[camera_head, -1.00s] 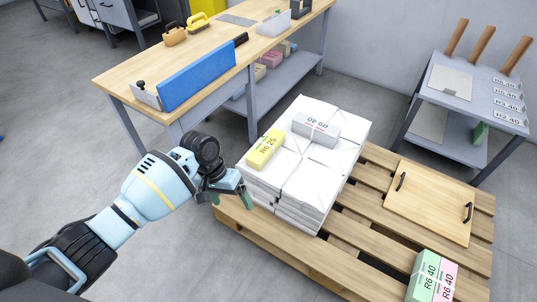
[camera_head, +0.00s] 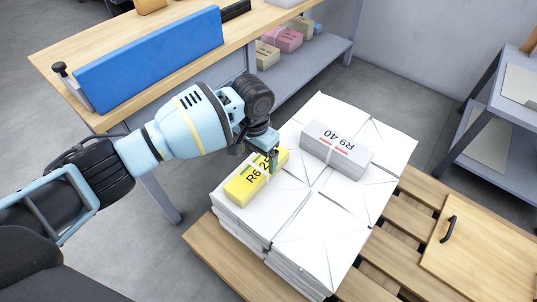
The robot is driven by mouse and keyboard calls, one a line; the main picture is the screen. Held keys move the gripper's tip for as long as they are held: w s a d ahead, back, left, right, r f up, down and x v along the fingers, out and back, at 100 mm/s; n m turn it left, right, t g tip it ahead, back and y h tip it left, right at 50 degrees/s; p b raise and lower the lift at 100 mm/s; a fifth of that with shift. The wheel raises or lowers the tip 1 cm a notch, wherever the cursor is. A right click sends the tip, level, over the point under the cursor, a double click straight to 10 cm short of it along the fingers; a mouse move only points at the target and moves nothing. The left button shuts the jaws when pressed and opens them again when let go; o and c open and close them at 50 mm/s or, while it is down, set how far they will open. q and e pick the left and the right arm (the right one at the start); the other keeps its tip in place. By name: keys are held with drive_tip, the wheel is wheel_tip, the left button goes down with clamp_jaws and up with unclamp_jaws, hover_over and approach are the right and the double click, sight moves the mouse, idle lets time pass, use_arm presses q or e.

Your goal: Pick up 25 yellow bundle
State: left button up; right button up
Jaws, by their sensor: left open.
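The yellow bundle (camera_head: 243,186) marked R6 25 lies on top of a stack of white newspaper packs (camera_head: 310,230), near the stack's left side. My left gripper (camera_head: 272,160) is open at the far end of the yellow bundle, its fingers close above or beside it. The gripper hides part of that end and the last digits of its label. I cannot tell whether the fingers touch the bundle. My right gripper is not in view.
A grey bundle (camera_head: 336,147) marked R9 40 lies on the same stack, right of the yellow one. The stack stands on a wooden pallet (camera_head: 222,262) with a handled board (camera_head: 485,250). A workbench with a blue panel (camera_head: 150,58) stands behind my left arm.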

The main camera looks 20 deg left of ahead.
sight(258, 168)
use_arm(q)
drive_tip(key=shift+w, duration=0.55)
drive_tip(key=shift+s+f, duration=0.15)
drive_tip(key=shift+s, duration=0.05)
drive_tip(key=shift+f+b, duration=0.6)
drive_tip(key=shift+f, duration=0.6)
drive_tip(key=shift+f+b, duration=0.25)
drive_tip(key=shift+b, duration=0.05)
wheel_tip(258, 168, down, 5)
drive_tip(key=b, duration=0.3)
drive_tip(key=shift+s+r, duration=0.1)
drive_tip(key=shift+r, duration=0.2)
drive_tip(key=shift+c, duration=0.7)
drive_tip(key=c, duration=1.4)
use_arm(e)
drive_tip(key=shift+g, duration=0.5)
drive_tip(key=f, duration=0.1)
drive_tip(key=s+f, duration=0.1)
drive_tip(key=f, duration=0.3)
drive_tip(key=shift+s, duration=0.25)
use_arm(q)
drive_tip(key=shift+r, duration=0.1)
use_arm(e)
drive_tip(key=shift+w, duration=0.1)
